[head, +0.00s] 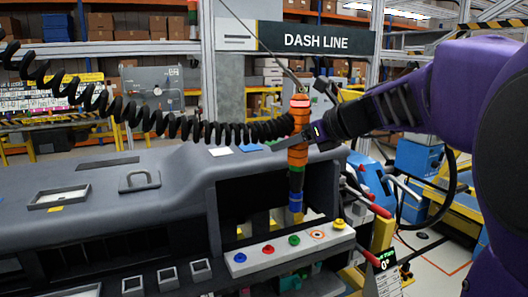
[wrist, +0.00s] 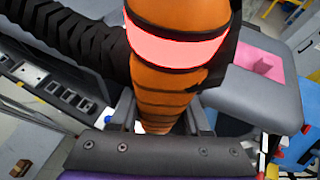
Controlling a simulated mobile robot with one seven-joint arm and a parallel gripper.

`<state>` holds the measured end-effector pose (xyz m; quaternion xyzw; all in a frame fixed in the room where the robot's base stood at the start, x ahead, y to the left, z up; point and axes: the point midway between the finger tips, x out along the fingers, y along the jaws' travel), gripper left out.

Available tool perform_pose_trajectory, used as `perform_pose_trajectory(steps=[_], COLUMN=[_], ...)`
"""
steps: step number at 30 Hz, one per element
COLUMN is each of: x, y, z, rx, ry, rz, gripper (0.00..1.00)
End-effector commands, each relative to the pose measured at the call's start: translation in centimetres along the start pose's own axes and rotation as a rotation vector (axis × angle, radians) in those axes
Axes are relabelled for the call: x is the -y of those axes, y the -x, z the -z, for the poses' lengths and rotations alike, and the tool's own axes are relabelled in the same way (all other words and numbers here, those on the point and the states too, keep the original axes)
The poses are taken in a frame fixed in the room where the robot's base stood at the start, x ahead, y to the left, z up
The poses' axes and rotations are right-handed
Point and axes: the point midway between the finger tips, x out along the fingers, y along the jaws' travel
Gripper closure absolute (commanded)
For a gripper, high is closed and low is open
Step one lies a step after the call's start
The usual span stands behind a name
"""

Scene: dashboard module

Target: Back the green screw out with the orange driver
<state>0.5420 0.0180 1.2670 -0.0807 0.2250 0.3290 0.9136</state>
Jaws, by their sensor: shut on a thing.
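My gripper (head: 300,141) is shut on the orange driver (head: 298,122), around its ribbed body. The green screw (head: 294,240) sits on a pale strip (head: 250,262) at the dashboard front. In the head view the driver's tip shows above the green screw, with a visible gap between them.
A black coiled cable (head: 150,115) runs to the driver. A display (head: 387,261) at right reads 0°.

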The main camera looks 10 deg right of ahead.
Motion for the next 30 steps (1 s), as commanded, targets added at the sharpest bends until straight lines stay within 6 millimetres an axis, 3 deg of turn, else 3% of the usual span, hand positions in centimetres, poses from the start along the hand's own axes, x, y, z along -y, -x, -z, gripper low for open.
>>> perform_pose_trajectory(steps=[16, 30], x=[0.1, 0.1], y=[0.1, -1.3], z=[-0.1, 2.7], rx=[0.000, 0.000], ry=[-0.005, -0.005], rz=[0.004, 0.004], gripper=[1.00, 1.00])
